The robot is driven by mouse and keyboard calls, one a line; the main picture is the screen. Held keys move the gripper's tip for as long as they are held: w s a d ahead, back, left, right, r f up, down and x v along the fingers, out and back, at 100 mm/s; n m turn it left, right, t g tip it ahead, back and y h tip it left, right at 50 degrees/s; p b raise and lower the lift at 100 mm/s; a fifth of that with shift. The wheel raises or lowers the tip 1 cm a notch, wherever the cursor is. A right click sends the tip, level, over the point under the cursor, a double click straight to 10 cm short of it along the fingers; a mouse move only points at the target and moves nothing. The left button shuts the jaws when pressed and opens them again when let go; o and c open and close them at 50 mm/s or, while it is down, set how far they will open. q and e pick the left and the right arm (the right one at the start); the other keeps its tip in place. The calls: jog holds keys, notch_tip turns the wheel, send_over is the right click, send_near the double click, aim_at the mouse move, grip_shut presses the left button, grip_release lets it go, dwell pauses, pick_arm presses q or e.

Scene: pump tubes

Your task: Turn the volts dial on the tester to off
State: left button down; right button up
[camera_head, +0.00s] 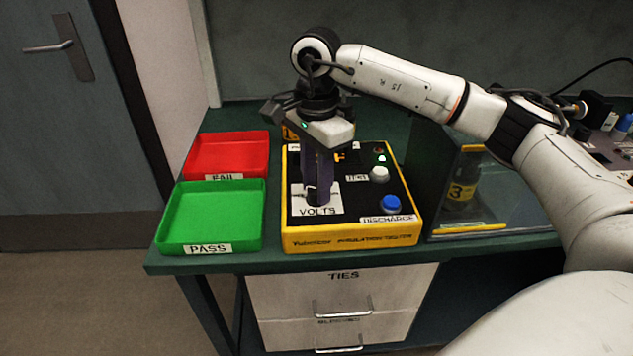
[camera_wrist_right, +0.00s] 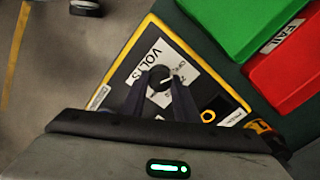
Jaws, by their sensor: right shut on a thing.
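The tester (camera_head: 300,232) is a black-topped box with yellow sides on the green bench. Its volts dial (camera_wrist_right: 161,78) is a dark round knob on a white label plate marked VOLTS (camera_head: 318,209). My right gripper (camera_head: 318,198) reaches down onto this plate and hides the dial in the head view. In the right wrist view the two fingers (camera_wrist_right: 163,84) are closed around the dial, one on each side. The dial's pointer setting is too small to read for certain. My left gripper is not in view.
A blue discharge button (camera_head: 391,204) and a white test button (camera_head: 379,174) sit right of the dial. A green PASS tray (camera_head: 211,217) and a red FAIL tray (camera_head: 228,155) stand left. A clear-fronted case (camera_head: 480,228) stands right.

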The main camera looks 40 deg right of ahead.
jog(key=shift+n, duration=0.3)
dwell(0.4)
jog(key=o, duration=1.1)
jog(key=shift+c, duration=0.2)
notch_tip(320, 180, up, 10)
jog(key=shift+r, duration=0.2)
